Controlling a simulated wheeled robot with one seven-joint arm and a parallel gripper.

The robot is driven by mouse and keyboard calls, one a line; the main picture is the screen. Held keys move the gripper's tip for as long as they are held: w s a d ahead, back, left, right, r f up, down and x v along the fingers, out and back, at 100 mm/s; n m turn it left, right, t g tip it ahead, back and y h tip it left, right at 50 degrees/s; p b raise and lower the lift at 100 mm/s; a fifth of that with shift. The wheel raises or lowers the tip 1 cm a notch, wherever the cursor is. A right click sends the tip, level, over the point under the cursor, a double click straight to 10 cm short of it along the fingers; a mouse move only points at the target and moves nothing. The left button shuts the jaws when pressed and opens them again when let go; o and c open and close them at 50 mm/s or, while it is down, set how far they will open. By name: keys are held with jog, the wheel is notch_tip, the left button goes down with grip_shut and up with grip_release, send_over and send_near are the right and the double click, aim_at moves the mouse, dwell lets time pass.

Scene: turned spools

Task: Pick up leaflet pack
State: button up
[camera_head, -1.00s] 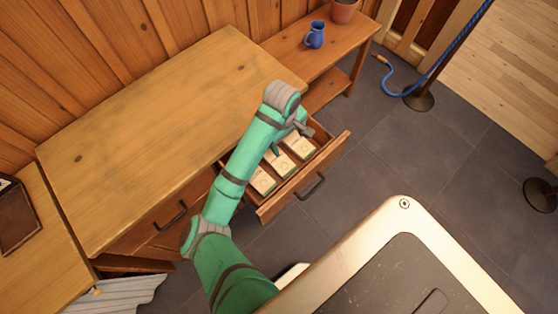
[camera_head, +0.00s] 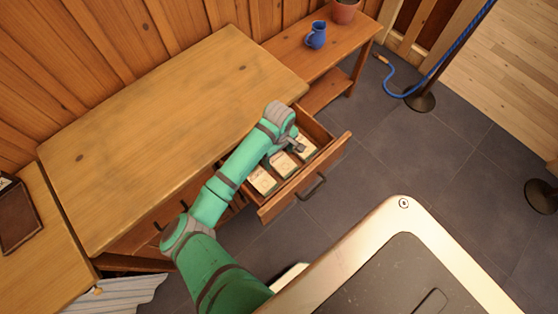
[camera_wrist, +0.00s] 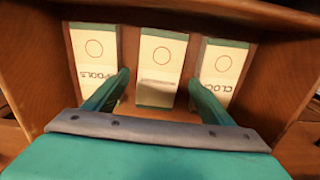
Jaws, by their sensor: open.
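Three cream-coloured packs with green ends lie side by side in the open drawer (camera_head: 327,160). In the wrist view the left pack (camera_wrist: 95,48) has lettering that reads in part "POOLS", and the right pack (camera_wrist: 222,62) reads in part "CLOC". Which is the leaflet pack I cannot tell. My gripper (camera_wrist: 160,78) is open and empty, its fingers on either side of the middle pack in this view. Whether they touch any pack is unclear.
The drawer's wooden walls surround the packs closely. The cabinet top (camera_head: 170,130) is bare beside my arm. A low side table (camera_head: 290,48) with a blue jug (camera_head: 316,35) and a plant pot (camera_head: 345,11) stands behind. Blue rope posts (camera_head: 420,98) stand on the floor at right.

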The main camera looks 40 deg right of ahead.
jog(key=shift+s+d+f, duration=0.1)
jog(key=shift+f, duration=0.35)
jog(key=shift+s+d+f, duration=0.1)
jog(key=shift+f, duration=0.35)
jog(key=c, duration=1.3)
jog(key=shift+o, duration=0.2)
jog(key=shift+a, duration=0.1)
jog(key=shift+w+r, duration=0.1)
jog(key=shift+r, duration=0.05)
